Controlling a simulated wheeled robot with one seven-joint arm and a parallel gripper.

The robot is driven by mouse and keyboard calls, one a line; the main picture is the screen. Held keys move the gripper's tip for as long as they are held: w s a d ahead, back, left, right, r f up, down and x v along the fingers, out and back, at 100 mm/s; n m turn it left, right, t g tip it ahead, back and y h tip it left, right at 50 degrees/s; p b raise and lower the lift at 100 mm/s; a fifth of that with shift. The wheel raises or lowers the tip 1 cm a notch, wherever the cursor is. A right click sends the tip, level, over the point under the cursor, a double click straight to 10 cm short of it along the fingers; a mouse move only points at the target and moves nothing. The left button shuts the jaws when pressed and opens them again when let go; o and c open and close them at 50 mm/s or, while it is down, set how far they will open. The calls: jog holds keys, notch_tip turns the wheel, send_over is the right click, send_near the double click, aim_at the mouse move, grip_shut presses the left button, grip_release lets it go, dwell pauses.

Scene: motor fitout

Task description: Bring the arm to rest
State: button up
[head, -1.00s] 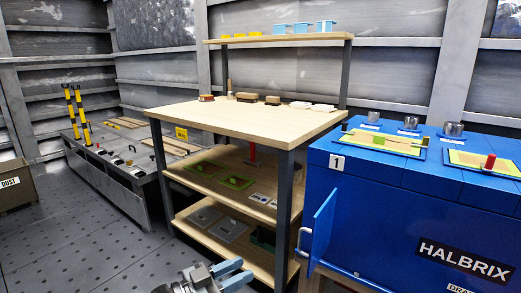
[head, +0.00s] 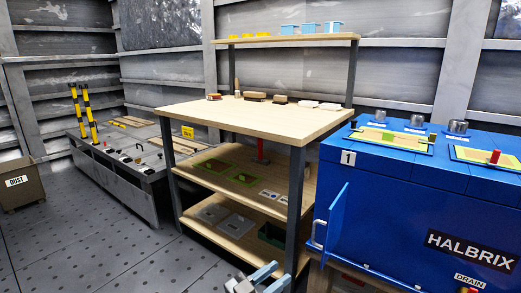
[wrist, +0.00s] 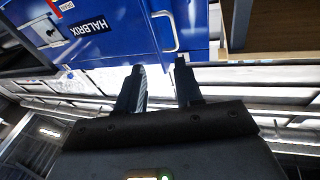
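My gripper (head: 271,276) shows at the bottom edge of the head view, low in front of the wooden shelf bench and left of the blue cabinet.
The blue cabinet (head: 400,185) has its small door (head: 338,213) standing open near my gripper. The wooden bench (head: 235,120) holds brushes and blocks. A grey low bench (head: 125,175) and a DUST bin (head: 22,187) stand left. The floor (head: 110,255) between is clear.

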jog(key=s+d+f+n+t+y, duration=0.25)
jog(key=s+d+t, duration=0.2)
jog(key=d, duration=0.55)
jog(key=s+d+f+n+t+y, duration=0.25)
jog(key=s+d+t, duration=0.2)
jog(key=d, duration=0.55)
jog(key=s+d+r+n+g+y, duration=0.15)
jog(key=s+n+y, duration=0.3)
jog(key=s, duration=0.75)
jog(key=s+d+r+n+t+y, duration=0.1)
jog(key=s+d+n+y, duration=0.15)
jog(key=s+y, duration=0.65)
jog(key=s+a+r+g+h, duration=0.1)
jog(key=s+a+r+g, duration=0.3)
jog(key=s, duration=0.5)
jog(key=s+a+r+g+h, duration=0.2)
jog(key=s+r, duration=0.5)
jog(key=s, duration=0.3)
notch_tip(320, 180, up, 24)
jog(key=p, duration=2.4)
jog(key=shift+w+d+p, duration=0.2)
jog(key=shift+p, duration=0.1)
jog(key=shift+r, duration=0.1)
